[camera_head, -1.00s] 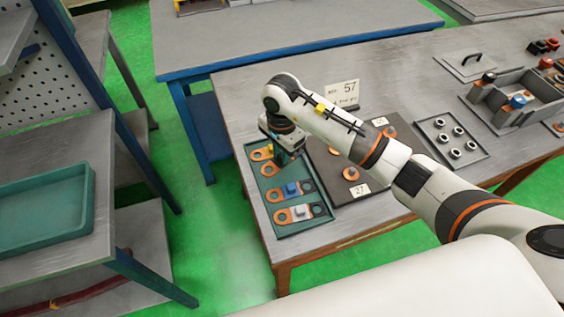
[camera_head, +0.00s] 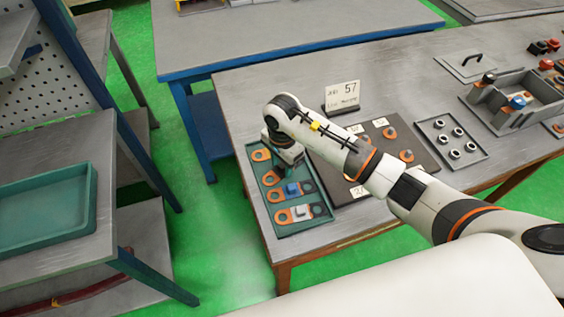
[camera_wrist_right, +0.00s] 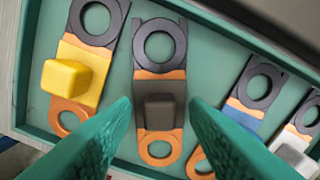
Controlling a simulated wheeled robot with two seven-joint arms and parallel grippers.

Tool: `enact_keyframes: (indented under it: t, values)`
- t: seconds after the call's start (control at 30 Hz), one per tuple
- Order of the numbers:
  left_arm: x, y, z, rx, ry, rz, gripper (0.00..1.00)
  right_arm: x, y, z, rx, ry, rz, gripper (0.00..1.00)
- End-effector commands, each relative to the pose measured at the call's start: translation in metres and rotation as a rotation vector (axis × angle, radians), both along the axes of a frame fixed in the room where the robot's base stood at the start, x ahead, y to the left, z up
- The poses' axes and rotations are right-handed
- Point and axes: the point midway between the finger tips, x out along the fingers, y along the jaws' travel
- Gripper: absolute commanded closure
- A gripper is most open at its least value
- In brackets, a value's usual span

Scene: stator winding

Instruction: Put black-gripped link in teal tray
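The black-gripped link (camera_wrist_right: 160,85) lies in the teal tray (camera_head: 319,225), with its dark ring at the top and orange ring at the bottom in the right wrist view. The tray's rim also shows there (camera_wrist_right: 30,125). My right gripper (camera_wrist_right: 160,106) is open, its teal fingers on either side of the link's dark block with a gap to each. In the head view, the right gripper (camera_head: 288,160) is over the tray and hides part of this link. My left gripper is not in view.
The same tray holds a yellow-gripped link (camera_wrist_right: 78,68), a blue-gripped link (camera_wrist_right: 243,112) and a white-gripped link (camera_wrist_right: 296,150). An empty teal tray (camera_head: 45,240) stands on the left bench.

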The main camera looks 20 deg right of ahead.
Motion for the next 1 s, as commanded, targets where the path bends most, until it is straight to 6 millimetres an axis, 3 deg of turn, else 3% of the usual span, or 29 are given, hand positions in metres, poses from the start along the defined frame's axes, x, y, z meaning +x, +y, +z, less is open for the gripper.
enact_keyframes:
  t: [0.27,0.37,0.7,1.0]
  values:
    - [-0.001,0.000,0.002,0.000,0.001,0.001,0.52,0.000,0.000,0.005,0.000,-0.001,0.000,0.59]
    - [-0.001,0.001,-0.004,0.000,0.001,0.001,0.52,0.002,-0.001,0.018,-0.001,-0.006,0.001,0.59]
    - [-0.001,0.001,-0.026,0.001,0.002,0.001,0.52,0.001,-0.001,0.090,-0.002,-0.006,0.001,0.59]
    - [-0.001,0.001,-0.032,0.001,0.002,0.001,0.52,0.000,0.000,0.121,-0.001,0.000,0.000,0.59]
